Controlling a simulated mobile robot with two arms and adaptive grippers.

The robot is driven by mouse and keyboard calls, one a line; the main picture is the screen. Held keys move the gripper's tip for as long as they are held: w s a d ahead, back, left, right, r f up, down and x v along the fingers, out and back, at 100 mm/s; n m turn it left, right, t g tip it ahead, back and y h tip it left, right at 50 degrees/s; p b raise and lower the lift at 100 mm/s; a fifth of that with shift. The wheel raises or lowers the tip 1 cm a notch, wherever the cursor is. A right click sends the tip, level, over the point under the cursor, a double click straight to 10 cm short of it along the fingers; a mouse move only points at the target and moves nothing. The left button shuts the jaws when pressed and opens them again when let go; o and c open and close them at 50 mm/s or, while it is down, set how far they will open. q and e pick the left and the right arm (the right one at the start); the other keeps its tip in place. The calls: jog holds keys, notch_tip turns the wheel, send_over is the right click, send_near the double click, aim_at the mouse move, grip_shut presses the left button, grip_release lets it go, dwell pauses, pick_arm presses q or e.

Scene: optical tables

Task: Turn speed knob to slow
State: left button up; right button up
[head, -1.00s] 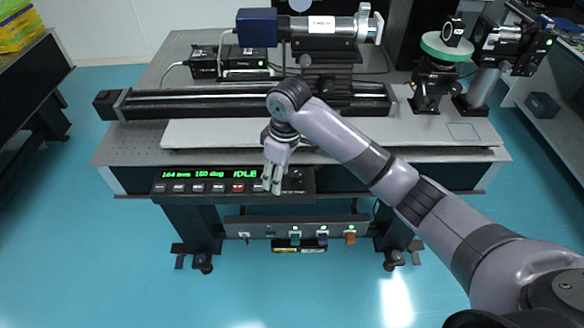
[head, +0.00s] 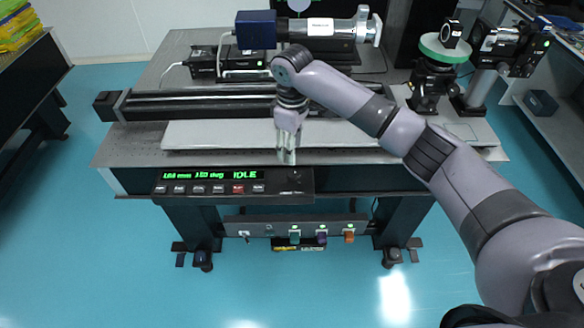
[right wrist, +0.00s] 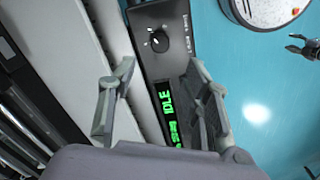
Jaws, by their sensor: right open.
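The black speed knob (head: 295,178) sits at the right end of the control panel's front face, right of the green display. In the right wrist view the knob (right wrist: 158,40) is round and dark with a light mark, beyond my fingertips. My right gripper (head: 287,161) points down just above and behind the panel's right end. In the right wrist view its fingers (right wrist: 161,70) are spread apart with nothing between them, and the knob lies ahead of the gap. A small dark claw shape (right wrist: 305,47) at the right edge may be my left gripper; its state is unclear.
The control panel (head: 228,201) has a row of buttons, one red, and a display reading IDLE. A grey plate (head: 215,135) and a black rail (head: 190,101) lie behind it on the optical table. Several coloured switches (head: 321,238) sit on a lower bar. The floor in front is clear.

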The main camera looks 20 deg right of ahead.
aim_at(292, 174)
notch_tip(292, 174, down, 10)
jog(key=shift+r+p, duration=0.1)
jog(key=shift+p, duration=0.5)
grip_shut()
